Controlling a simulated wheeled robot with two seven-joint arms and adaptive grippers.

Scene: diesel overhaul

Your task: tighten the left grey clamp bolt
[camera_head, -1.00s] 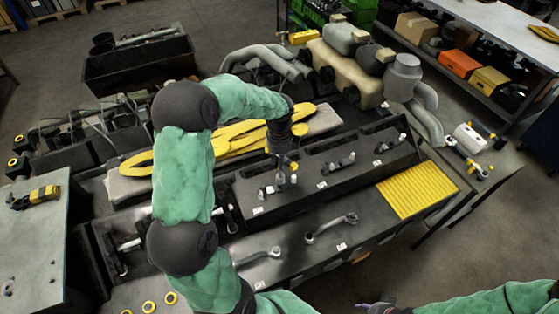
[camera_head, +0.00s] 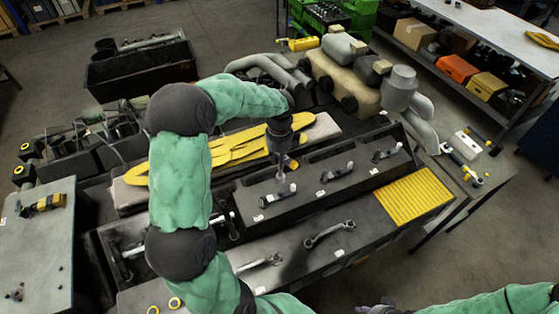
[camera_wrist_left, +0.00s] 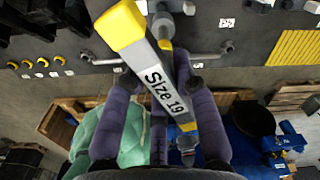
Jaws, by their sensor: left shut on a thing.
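My left gripper (camera_head: 281,152) is above the left of three grey clamps on the dark block. It is shut on a grey tool with yellow ends, labelled "Size 19" (camera_wrist_left: 165,85), which lies slantwise between the fingers (camera_wrist_left: 160,120) in the left wrist view. The tool's lower end reaches down to the left grey clamp bolt (camera_head: 281,188); whether it is seated on the bolt is too small to tell. The left clamp (camera_head: 268,201) is partly covered by the tool. My right gripper (camera_head: 374,308) shows only partly at the bottom edge, its jaws unclear.
The middle clamp (camera_head: 335,180) and right clamp (camera_head: 386,154) stand along the same block. Two grey wrenches (camera_head: 328,233) lie on the front ledge. A yellow ribbed mat (camera_head: 414,196) is at the right end. Yellow parts (camera_head: 215,158) lie behind the arm.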

